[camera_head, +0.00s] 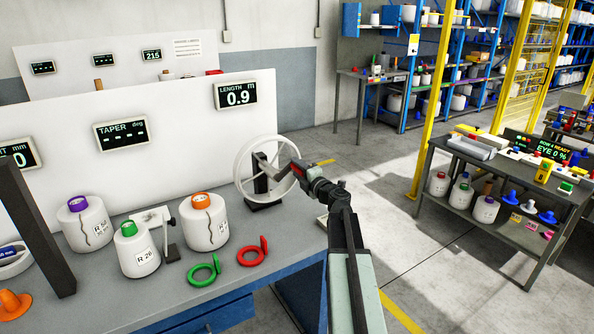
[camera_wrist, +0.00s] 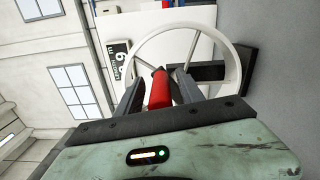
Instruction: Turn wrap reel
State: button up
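The wrap reel is a white spoked wheel (camera_head: 237,172) on a dark stand (camera_head: 263,190) at the right end of the grey bench. Its rim also arches across the wrist view (camera_wrist: 181,27). A red crank handle (camera_wrist: 159,90) stands between my two fingers in the wrist view. My gripper (camera_head: 303,170) reaches the reel from the right; in the wrist view its dark fingers (camera_wrist: 160,82) lie close on both sides of the handle and look shut on it. The length display (camera_head: 237,95) behind the reel reads 0.9 m.
White bobbins with purple (camera_head: 86,220), green (camera_head: 138,247) and orange (camera_head: 205,220) tops stand on the bench left of the reel. Green (camera_head: 204,272) and red (camera_head: 253,252) rings lie in front. A shelved table (camera_head: 500,165) stands at right, beyond open floor.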

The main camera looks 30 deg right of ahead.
jog(key=shift+a, duration=0.1)
jog(key=s, duration=0.7)
jog(key=shift+s, duration=0.35)
jog(key=shift+f, duration=0.1)
